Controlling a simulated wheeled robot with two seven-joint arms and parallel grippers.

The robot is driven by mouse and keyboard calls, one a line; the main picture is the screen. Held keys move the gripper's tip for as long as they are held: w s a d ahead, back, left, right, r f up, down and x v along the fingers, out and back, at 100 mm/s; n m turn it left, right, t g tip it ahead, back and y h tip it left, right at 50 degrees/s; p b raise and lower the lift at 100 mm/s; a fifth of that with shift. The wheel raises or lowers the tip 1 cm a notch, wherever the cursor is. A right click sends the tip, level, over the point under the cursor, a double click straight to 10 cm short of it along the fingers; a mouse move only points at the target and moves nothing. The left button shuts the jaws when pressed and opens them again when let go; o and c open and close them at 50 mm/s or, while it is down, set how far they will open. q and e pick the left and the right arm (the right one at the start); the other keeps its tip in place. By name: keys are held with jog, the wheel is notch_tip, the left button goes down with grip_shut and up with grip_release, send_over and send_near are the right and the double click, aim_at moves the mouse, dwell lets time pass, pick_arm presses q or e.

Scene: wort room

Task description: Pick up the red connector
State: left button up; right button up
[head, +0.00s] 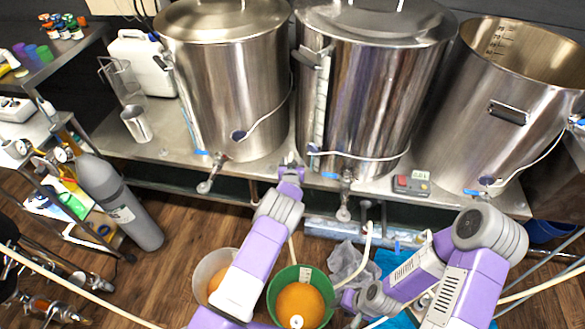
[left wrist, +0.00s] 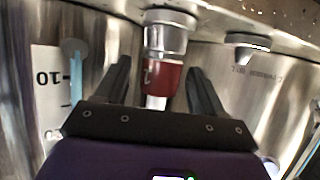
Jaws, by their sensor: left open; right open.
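The red connector (left wrist: 163,76) shows in the left wrist view, hanging from a shiny metal fitting with a paler piece below it. My left gripper (left wrist: 158,68) is open, with one dark finger on each side of the connector and visible gaps to both. In the head view my left gripper (head: 290,160) is up at the bench's front edge, between two kettles; I cannot make out the connector there. My right gripper (head: 345,299) is low at the lower middle of the head view, apart from the bench; its jaws are small there but open.
Steel kettles (head: 375,90) with taps and hoses stand on the steel bench (head: 150,148). A small grey box with a red button (head: 412,183) sits near its front edge. A grey gas cylinder (head: 120,205) leans at left. Buckets, including a green one (head: 274,290), stand below.

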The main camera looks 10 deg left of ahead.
pick_arm(q)
jog(key=shift+w, duration=0.15)
jog(key=shift+c, duration=0.5)
jog(key=c, duration=1)
jog(key=shift+c, duration=0.2)
jog(key=shift+r, duration=0.15)
notch_tip(320, 180, up, 18)
jog(key=p, duration=0.5)
jog(key=shift+r+p, duration=1.35)
jog(key=shift+r, duration=0.8)
